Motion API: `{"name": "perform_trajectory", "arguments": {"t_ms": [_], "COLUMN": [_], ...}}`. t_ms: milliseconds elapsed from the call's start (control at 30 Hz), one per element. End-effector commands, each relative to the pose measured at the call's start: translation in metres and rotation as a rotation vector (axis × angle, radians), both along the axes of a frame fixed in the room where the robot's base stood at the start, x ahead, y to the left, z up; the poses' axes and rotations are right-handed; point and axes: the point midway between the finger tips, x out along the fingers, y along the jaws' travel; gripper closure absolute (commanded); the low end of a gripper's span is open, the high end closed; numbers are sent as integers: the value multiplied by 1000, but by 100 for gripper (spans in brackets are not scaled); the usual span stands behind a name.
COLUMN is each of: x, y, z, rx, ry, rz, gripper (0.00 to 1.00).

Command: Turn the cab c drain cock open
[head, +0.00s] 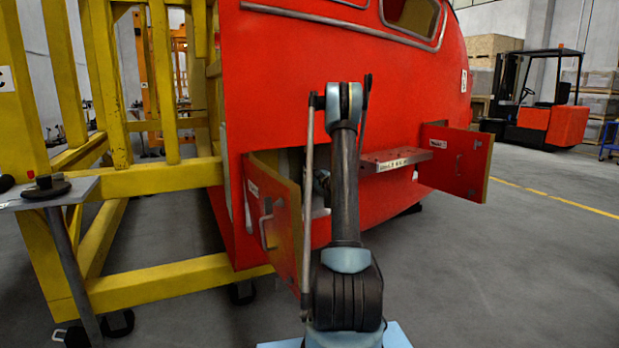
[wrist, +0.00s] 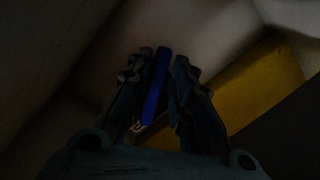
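A blue handle (wrist: 157,84), likely the cab c drain cock's lever, stands in the dim wrist view, slightly tilted. My gripper (wrist: 164,62) has one finger on each side of it. A narrow dark gap shows between the handle and the right finger; the handle is close to the left finger. I cannot tell whether either finger touches it. In the head view my arm reaches into the opening in the red nosecone (head: 310,65), and my gripper is hidden there. The cock's body and label are not visible.
An open hatch door (head: 275,222) stands left of my arm, another (head: 456,163) to the right. A red ledge (head: 395,160) juts out between them. A yellow frame (head: 150,285) and a small grey table (head: 45,195) are at the left. The floor at right is clear up to a forklift (head: 540,115).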

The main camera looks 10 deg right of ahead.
Motion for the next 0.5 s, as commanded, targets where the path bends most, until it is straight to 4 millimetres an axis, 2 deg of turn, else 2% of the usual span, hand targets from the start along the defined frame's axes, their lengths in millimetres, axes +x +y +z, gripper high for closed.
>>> {"name": "perform_trajectory", "arguments": {"t_ms": [367, 500], "x": [-1, -10], "y": [-2, -5], "z": [1, 1], "rx": [1, 1], "ry": [0, 0], "rz": [-3, -4], "gripper": [67, 67]}}
